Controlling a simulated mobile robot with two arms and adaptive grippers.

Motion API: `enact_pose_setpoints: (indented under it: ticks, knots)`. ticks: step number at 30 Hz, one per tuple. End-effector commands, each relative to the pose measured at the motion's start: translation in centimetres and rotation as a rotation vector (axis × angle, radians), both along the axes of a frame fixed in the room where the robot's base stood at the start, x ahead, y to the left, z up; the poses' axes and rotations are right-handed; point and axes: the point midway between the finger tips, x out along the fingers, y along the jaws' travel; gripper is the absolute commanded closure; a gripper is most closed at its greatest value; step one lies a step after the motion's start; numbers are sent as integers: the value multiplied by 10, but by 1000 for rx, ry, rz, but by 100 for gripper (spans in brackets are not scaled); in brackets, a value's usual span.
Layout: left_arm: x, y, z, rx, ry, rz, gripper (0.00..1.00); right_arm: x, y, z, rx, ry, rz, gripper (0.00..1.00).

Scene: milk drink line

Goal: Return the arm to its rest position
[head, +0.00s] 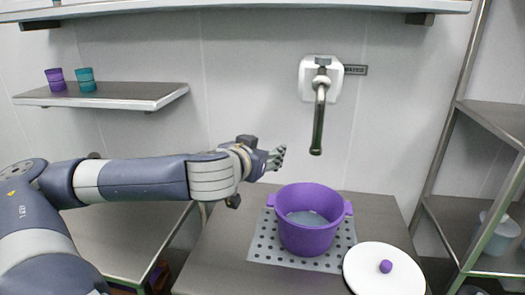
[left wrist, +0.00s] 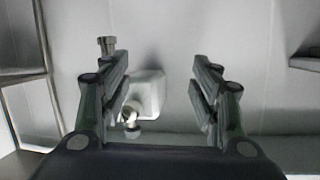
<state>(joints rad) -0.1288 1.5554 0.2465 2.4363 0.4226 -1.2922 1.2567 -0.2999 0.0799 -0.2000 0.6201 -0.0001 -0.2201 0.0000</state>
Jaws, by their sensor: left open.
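My left arm comes in from the left of the head view. Its gripper (head: 276,158) is in the air above the counter, to the upper left of the purple pot, and it touches nothing that I can see. In the left wrist view the two fingers of the left gripper (left wrist: 162,95) stand wide apart with nothing between them. Behind them are the wall and the white wall plate of the tap (left wrist: 148,92). My right gripper is in neither view.
The purple pot (head: 306,240), holding some water, stands open on a perforated mat (head: 262,247). A white lid (head: 362,279) with a purple knob lies beside it. The dark tap (head: 318,122) hangs above. A shelf (head: 120,95) at left holds two cups. A rack (head: 462,180) stands at right.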

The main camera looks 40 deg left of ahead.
Motion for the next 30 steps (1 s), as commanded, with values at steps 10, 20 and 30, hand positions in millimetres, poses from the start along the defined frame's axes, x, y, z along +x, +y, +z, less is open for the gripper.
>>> enact_pose_setpoints:
  ticks: [10,20,30]
  knots:
    - [0,0,0,-1,-1,0,43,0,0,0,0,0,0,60]
    - [-16,5,-76,-14,139,3,43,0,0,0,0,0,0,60]
    - [-78,-27,-230,-34,458,-56,43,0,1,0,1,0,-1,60]
